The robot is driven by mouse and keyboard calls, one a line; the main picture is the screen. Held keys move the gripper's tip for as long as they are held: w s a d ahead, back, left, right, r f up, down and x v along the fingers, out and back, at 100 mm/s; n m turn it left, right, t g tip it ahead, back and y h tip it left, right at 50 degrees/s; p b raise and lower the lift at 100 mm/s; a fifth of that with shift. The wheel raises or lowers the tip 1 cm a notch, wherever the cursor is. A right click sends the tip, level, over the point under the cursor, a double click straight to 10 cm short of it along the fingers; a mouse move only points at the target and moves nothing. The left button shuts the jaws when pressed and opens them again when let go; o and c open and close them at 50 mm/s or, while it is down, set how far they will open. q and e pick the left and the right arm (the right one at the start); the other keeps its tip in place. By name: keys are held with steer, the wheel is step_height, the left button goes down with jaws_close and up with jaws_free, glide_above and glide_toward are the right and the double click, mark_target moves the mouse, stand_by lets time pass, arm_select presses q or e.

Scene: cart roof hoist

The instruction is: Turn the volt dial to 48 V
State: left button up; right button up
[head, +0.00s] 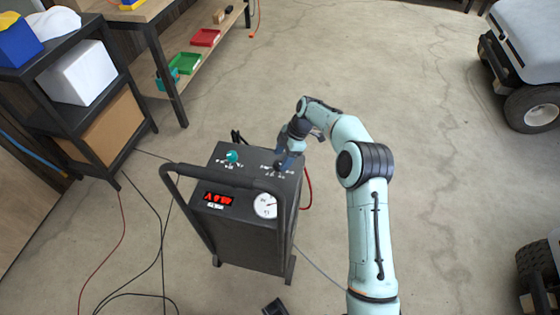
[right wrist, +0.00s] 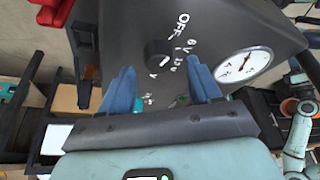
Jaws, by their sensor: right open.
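The volt dial (right wrist: 158,55) is a small black knob on the dark top panel of a wheeled cart, ringed by white marks including OFF and V labels. In the head view it is mostly hidden by my right gripper (head: 286,162), which is over the panel's far right part. In the right wrist view my right gripper (right wrist: 162,90) has its blue fingers spread apart and empty. The dial lies ahead of the gap between them, not gripped. My left gripper is not seen.
The cart (head: 250,247) also has a teal knob (head: 232,156), a red display (head: 218,199), a round white gauge (head: 265,206) and a dark handle bar (head: 228,172) along its near side. Cables lie on the floor at left.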

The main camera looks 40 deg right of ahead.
mark_target(278, 165)
steer(key=shift+x, duration=1.25)
steer(key=c, duration=1)
